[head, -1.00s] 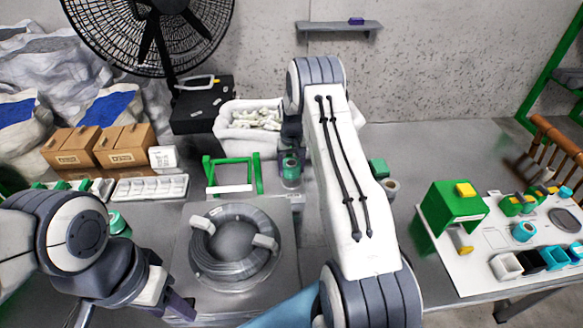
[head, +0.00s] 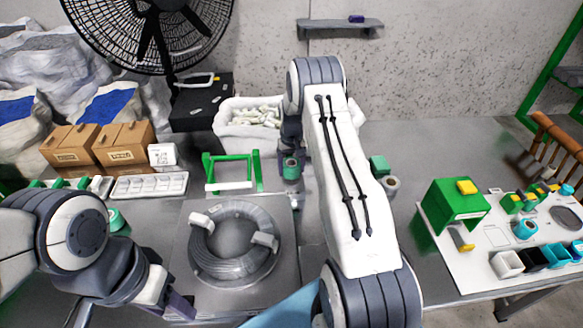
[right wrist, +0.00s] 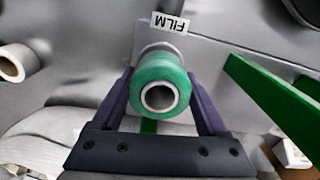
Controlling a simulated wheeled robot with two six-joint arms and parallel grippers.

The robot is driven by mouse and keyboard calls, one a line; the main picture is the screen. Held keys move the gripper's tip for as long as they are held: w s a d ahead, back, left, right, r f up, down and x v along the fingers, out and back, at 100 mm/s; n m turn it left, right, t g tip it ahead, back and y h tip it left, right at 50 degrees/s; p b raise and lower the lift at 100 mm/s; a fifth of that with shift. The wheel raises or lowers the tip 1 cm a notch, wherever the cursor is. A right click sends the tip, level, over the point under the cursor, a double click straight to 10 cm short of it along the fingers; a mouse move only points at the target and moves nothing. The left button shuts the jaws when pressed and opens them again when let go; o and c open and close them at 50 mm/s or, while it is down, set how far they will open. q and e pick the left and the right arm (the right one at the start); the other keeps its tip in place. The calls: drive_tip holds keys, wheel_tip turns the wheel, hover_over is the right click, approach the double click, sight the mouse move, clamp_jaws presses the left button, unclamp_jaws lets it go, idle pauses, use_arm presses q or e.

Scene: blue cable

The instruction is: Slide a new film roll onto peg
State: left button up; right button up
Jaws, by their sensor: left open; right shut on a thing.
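My right gripper (right wrist: 158,98) is shut on a green film roll (right wrist: 166,72) with a pale core, its open end facing the wrist camera. In the head view, the roll (head: 291,172) is held upright beside the green frame (head: 257,170). A tag reading FILM (right wrist: 170,24) stands just beyond the roll. A pale mount lies behind the roll; the peg itself is hidden, so I cannot tell whether the roll is around it. My left gripper (head: 180,306) is open and empty at the lower left, near the grey cable coil (head: 233,270).
A white bin (head: 248,138) stands behind the right gripper. A roll with a brown core (head: 392,185) sits right of my right arm. The green bar (right wrist: 270,90) runs close beside the right gripper. A board (head: 470,270) with coloured parts is at right.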

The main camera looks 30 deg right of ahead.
drive_tip(key=shift+f+b, duration=0.45)
drive_tip(key=shift+f, duration=0.3)
drive_tip(key=o, duration=1.5)
drive_tip(key=shift+c, duration=0.2)
drive_tip(key=shift+r+p, duration=2.35)
drive_tip(key=shift+r, duration=1.2)
drive_tip(key=shift+s+f, duration=0.1)
